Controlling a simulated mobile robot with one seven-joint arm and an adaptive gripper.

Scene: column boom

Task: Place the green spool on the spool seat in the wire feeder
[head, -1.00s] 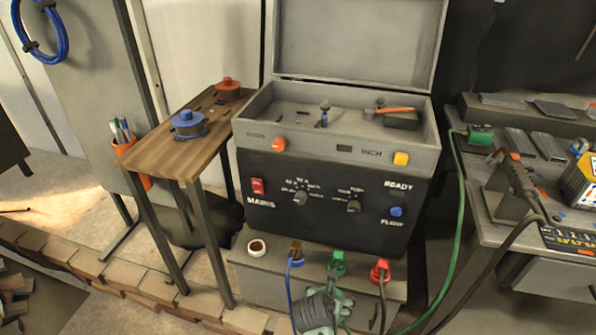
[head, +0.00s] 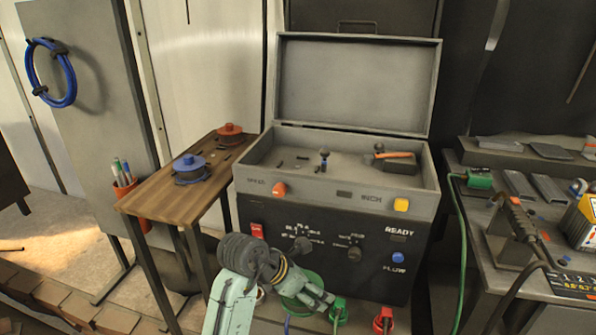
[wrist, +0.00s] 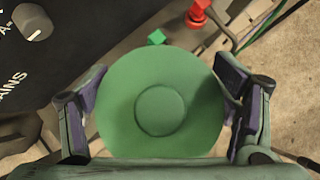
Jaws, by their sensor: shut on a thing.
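The green spool (wrist: 160,105) fills the middle of the wrist view, its round face with a raised hub toward the camera. My gripper (wrist: 163,85) is shut on it, one dark-padded finger on each side. In the head view my gripper (head: 305,290) is low, in front of the wire feeder (head: 335,220), and covers most of the spool. The feeder's lid is up. A small upright post with a dark knob (head: 323,158) stands inside the feeder's tray, apparently the spool seat; no spool is on it. My gripper is below and in front of the tray rim.
A wooden side table (head: 165,195) at left holds a blue spool (head: 188,168) and an orange spool (head: 230,133). An orange-handled tool (head: 395,156) lies at the tray's right. The raised lid (head: 355,85) closes off the back. A cluttered bench (head: 480,240) stands at right.

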